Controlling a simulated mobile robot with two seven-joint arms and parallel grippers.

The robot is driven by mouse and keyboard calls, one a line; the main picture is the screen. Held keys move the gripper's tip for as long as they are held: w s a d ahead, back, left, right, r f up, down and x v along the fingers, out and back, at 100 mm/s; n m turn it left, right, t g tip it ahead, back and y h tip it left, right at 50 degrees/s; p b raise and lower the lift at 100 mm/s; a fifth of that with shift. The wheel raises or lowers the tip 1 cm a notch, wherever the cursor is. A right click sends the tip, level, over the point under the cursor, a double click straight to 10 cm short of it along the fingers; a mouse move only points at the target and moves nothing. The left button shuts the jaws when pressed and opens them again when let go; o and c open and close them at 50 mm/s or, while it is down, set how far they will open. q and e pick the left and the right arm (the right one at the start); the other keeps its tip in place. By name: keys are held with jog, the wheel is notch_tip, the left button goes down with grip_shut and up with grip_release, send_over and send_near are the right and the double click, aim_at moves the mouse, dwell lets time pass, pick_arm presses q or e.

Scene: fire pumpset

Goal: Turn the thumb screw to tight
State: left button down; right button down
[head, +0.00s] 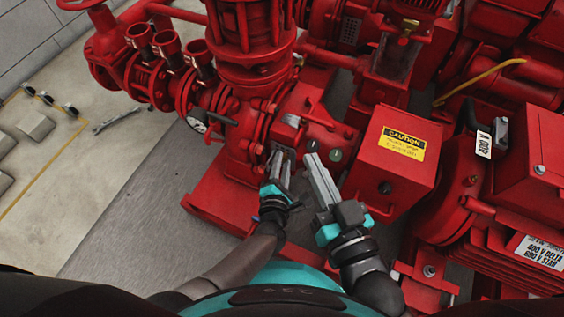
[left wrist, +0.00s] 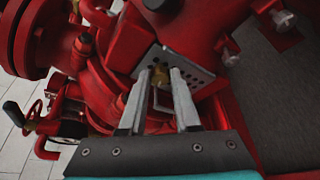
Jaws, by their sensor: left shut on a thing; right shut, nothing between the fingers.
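The thumb screw (left wrist: 160,75) shows in the left wrist view as a small brass-coloured piece in front of a pale plate with holes (left wrist: 198,77) on the red pump. My left gripper (head: 283,153) reaches the pump casing in the head view. In the left wrist view its two fingers (left wrist: 163,70) are on either side of the thumb screw and shut on it. In the head view the screw is hidden by the gripper. My right gripper (head: 312,156) is shut and empty, just right of the left one, close to the casing.
A red box with a yellow caution label (head: 404,144) stands right of my right gripper. A flanged pipe with a gauge (head: 197,121) is to the left. The motor (head: 530,170) fills the far right. Floor at the left is mostly open.

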dwell(0.3)
pick_arm(q)
jog(key=c, duration=0.6)
grip_release()
